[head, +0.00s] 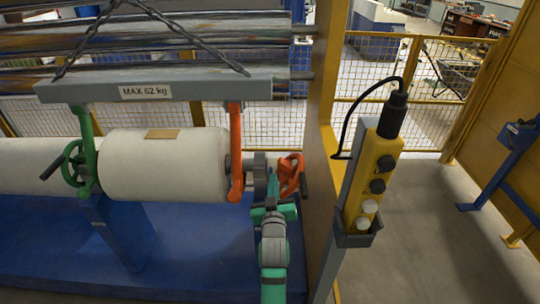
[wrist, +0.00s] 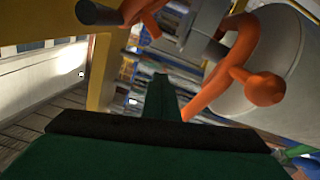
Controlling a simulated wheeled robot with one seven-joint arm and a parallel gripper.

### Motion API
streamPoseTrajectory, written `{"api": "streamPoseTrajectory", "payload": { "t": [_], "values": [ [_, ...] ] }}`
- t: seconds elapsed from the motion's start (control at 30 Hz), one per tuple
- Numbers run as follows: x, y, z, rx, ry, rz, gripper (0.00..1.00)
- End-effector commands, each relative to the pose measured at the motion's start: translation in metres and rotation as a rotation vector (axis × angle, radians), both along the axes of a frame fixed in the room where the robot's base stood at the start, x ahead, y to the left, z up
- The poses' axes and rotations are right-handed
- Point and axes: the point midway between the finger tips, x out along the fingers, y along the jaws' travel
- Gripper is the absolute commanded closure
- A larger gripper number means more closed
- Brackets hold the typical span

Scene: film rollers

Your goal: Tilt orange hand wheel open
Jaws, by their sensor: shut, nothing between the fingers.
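The orange hand wheel (head: 291,176) is at the right end of the roller shaft, beside a grey bearing block. Its dark handle (head: 305,182) sticks out to the right. In the wrist view, part of the orange wheel (wrist: 143,12) shows at the top edge, with its dark handle at upper left. My gripper (head: 272,182) is shut and empty, just left of and in front of the wheel. Its narrow green fingers (wrist: 164,95) point forward below the wheel in the wrist view. I cannot tell whether they touch anything.
An orange hanger arm (head: 235,150) stands left of my gripper, hanging from a grey beam (head: 200,88) with chains. The white roller (head: 165,168) and green hand wheel (head: 78,168) lie further left. A yellow post (head: 322,120) and yellow control pendant (head: 374,180) stand close on the right.

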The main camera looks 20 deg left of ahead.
Motion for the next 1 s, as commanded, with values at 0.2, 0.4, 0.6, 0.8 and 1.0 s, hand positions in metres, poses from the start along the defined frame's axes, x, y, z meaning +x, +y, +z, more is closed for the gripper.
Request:
{"api": "streamPoseTrajectory", "payload": {
  "t": [0.2,0.4,0.6,0.8,1.0],
  "values": [
    [-0.002,0.008,0.0,0.0,0.0,0.0,1.0],
    [-0.011,0.006,-0.001,0.001,0.001,0.0,1.0],
    [-0.027,0.001,0.0,-0.001,0.0,-0.001,1.0],
    [-0.044,-0.004,0.0,0.0,0.0,-0.001,1.0],
    [-0.06,-0.009,0.0,0.0,0.001,0.0,1.0]
  ]
}}
